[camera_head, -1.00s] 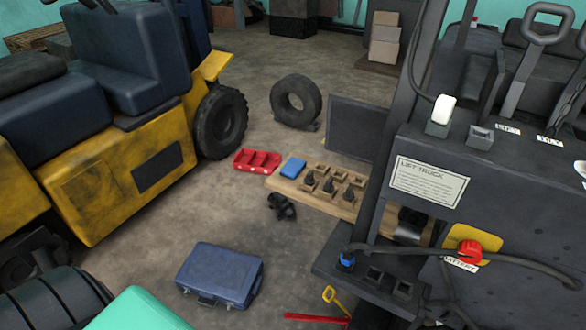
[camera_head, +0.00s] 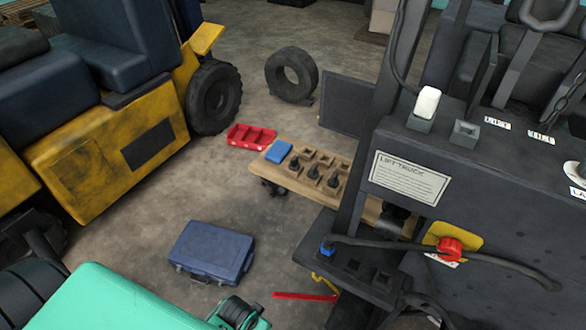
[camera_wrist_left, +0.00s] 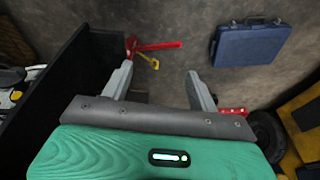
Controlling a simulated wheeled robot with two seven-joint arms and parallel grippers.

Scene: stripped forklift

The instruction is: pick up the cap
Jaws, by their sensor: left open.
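No item is clearly a cap, and I cannot tell which one is meant. A white rounded piece (camera_head: 428,102) stands on a grey mount on the dark lift truck panel (camera_head: 400,214) in the head view. A small blue piece (camera_head: 327,249) sits on the low dark ledge (camera_head: 345,268) of the truck. My left gripper (camera_wrist_left: 160,76) shows in the left wrist view with its two grey fingers apart and nothing between them. My right gripper is out of view.
A blue case (camera_head: 213,251) lies on the floor, with a red bar (camera_head: 303,296) to its right. A wooden board (camera_head: 290,184) with dark knobs and a red tray (camera_head: 251,136) are farther back. A yellow forklift (camera_head: 105,155) stands left. Floor is clear around the case.

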